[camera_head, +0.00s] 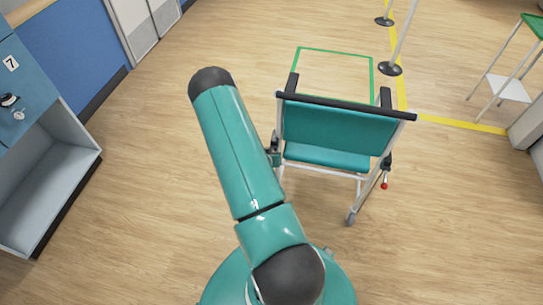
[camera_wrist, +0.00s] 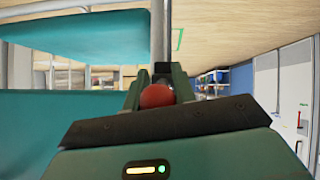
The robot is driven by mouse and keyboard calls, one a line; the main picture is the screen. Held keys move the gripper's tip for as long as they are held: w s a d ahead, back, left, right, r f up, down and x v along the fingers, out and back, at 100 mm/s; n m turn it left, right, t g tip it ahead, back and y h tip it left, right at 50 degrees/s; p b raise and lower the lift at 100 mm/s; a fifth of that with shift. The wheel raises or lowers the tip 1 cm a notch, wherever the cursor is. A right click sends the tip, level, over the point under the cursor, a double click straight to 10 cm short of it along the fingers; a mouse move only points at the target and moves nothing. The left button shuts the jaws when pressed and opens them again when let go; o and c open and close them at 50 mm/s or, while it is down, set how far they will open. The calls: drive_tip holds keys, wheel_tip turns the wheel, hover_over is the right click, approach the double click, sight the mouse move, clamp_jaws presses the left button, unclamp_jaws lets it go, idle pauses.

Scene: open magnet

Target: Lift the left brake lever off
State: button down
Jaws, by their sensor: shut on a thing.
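The wheelchair (camera_head: 338,130) has a teal back and seat, white frame and black push bar, and stands right of my arm in the head view. In the wrist view, the red knob of the left brake lever (camera_wrist: 157,97) sits between the fingers of my gripper (camera_wrist: 158,88), which is shut on it. The rest of that lever is hidden. In the head view, my gripper (camera_head: 273,150) shows only partly at the chair's left side, beside my arm. The right brake lever (camera_head: 384,185), with a red knob, hangs at the chair's right side.
A green floor outline (camera_head: 335,50) lies beyond the chair. Posts on round black bases (camera_head: 390,69) and yellow floor lines stand behind it. A blue-grey cabinet (camera_head: 45,165) is at left, a small green-topped stand (camera_head: 508,85) at right. Wooden floor around the chair is clear.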

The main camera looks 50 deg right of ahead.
drive_tip(key=shift+r+y, duration=0.25)
drive_tip(key=shift+y, duration=0.15)
drive_tip(key=shift+d+g, duration=0.1)
drive_tip(key=shift+g, duration=0.2)
drive_tip(key=shift+w, duration=0.1)
drive_tip(key=c, duration=1.2)
unclamp_jaws()
drive_tip(key=shift+o, duration=0.2)
drive_tip(key=v, duration=1.3)
drive_tip(key=shift+r, duration=0.4)
